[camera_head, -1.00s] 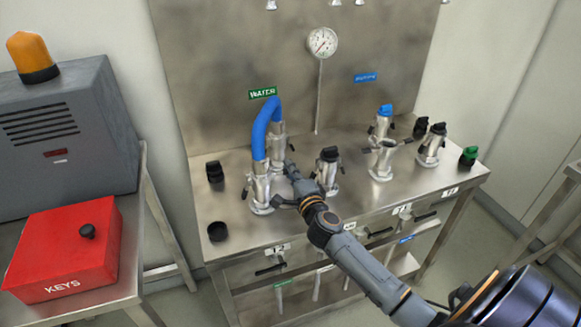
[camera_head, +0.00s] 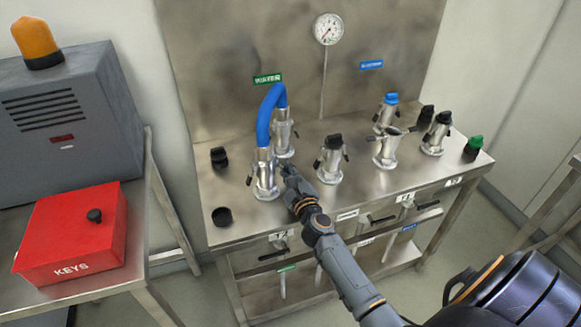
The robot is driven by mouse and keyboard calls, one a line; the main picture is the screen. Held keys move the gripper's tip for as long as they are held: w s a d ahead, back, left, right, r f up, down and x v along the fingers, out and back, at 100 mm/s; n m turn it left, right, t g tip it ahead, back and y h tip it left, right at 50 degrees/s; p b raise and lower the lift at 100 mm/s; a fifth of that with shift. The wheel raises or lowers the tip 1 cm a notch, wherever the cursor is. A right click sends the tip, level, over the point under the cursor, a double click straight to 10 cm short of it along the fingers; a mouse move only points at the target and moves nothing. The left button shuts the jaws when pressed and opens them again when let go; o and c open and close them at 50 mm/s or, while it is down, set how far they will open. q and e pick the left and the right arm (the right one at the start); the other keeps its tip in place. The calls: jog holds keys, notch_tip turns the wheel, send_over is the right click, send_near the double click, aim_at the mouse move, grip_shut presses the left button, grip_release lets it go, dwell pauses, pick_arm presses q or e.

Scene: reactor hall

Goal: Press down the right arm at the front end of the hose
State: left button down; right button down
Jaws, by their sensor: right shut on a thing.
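A blue hose (camera_head: 265,118) arches between two metal couplings on the steel bench. Its front end sits in the front coupling (camera_head: 265,181), and its back end in the coupling behind (camera_head: 283,138). The front coupling's left arm (camera_head: 249,177) shows as a dark lever hanging down close along its side. My right gripper (camera_head: 287,174) is at the right side of the front coupling, shut on its right arm, which the fingers hide. How far that arm is down cannot be told. My left gripper is not in view.
A capped metal coupling (camera_head: 331,158) stands just right of my right gripper. More couplings (camera_head: 386,148) stand further right. Black caps (camera_head: 219,157) lie at the bench's left. A red key box (camera_head: 72,233) and a grey cabinet (camera_head: 62,120) are on the left table.

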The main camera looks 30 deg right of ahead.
jog(key=shift+a+f+m, duration=0.4)
jog(key=shift+m, duration=0.5)
jog(key=c, duration=1.5)
grip_release()
jog(key=shift+o, duration=0.2)
jog(key=shift+r, duration=0.1)
jog(key=v, duration=1.2)
